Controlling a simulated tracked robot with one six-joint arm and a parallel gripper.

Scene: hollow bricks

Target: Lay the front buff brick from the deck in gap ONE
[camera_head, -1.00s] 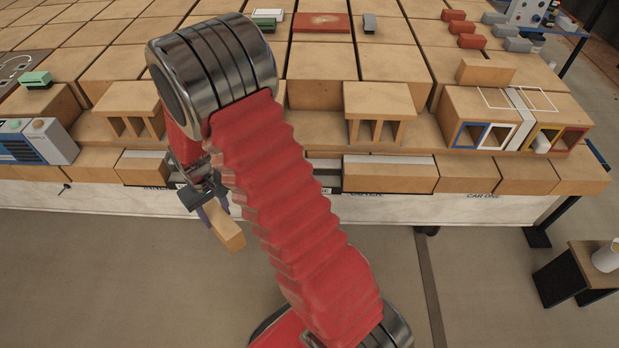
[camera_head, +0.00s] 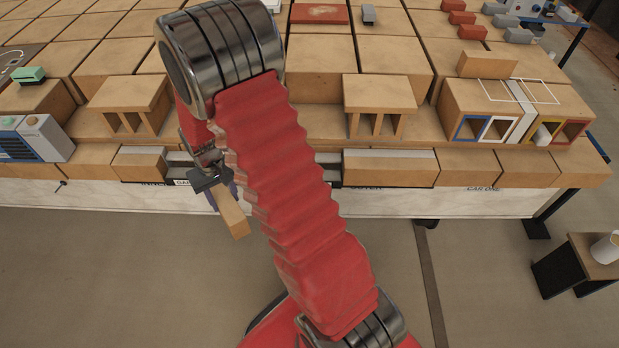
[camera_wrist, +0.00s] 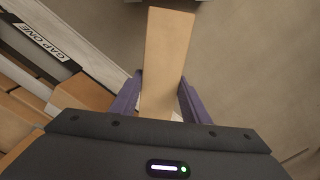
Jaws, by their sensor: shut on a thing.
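My gripper (camera_head: 221,190) is shut on a buff brick (camera_head: 234,216), which hangs in front of the bench's front edge, over the floor. In the wrist view the brick (camera_wrist: 167,55) sits between the two purple fingers (camera_wrist: 158,98) and sticks out ahead of them. In the head view my arm hides part of the front row and the gap itself. Another buff brick (camera_head: 486,65) lies on the deck (camera_head: 462,97) at the right.
Front-row blocks (camera_head: 389,170) topped with pale strips line the bench edge. Slatted stands (camera_head: 380,100) rise behind them. A grey and blue box (camera_head: 35,138) stands at the left. A small table with a white mug (camera_head: 606,249) is at the lower right.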

